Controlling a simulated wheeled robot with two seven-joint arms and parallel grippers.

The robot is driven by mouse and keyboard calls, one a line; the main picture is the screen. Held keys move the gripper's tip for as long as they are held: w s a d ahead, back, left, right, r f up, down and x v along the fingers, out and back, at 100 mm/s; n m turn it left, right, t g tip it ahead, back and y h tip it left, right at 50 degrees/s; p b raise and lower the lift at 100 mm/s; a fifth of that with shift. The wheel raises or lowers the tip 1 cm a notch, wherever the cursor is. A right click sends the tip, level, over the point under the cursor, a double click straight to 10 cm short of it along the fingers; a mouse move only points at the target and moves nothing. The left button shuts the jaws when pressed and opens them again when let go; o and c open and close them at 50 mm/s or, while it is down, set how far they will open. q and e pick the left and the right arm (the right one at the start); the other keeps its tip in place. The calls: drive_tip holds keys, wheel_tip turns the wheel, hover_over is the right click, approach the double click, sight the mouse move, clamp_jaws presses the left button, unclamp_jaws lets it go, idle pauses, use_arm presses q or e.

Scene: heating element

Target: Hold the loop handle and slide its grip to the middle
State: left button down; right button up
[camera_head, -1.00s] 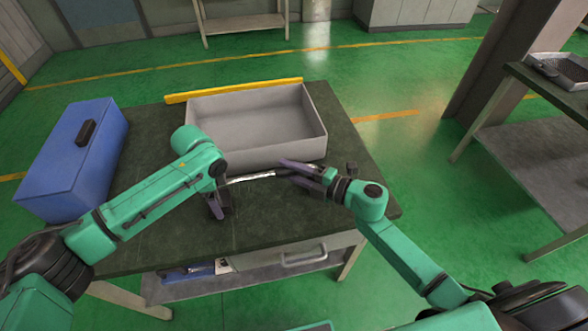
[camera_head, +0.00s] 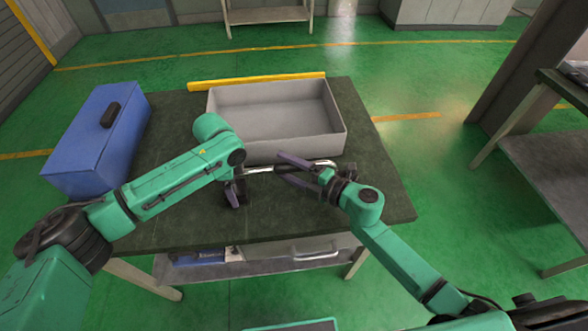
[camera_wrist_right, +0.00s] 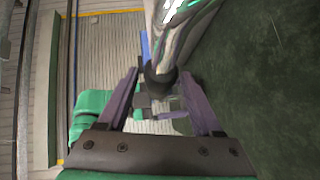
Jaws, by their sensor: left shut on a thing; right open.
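The loop handle is a shiny metal rod (camera_head: 258,170) with a dark grip (camera_head: 290,168), held level in front of the grey tray. My left gripper (camera_head: 239,182) is shut on its left end. My right gripper (camera_head: 286,168) is open, its two purple fingers spread above and below the dark grip in the head view. In the right wrist view, the shiny metal (camera_wrist_right: 178,25) and dark grip (camera_wrist_right: 158,80) lie between the fingers of the right gripper (camera_wrist_right: 160,95). Part of my left gripper (camera_wrist_right: 165,115) shows beyond. Contact between grip and right fingers cannot be told.
The grey tray (camera_head: 240,150) stands on the dark table (camera_head: 300,215), with a yellow bar (camera_head: 255,80) behind it. A blue toolbox (camera_head: 90,150) stands at the left. The table front between the arms is clear.

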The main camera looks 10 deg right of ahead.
drive_tip(key=v, duration=1.1)
drive_tip(key=shift+s+d, duration=0.25)
drive_tip(key=shift+d, duration=0.05)
use_arm(q)
unclamp_jaws()
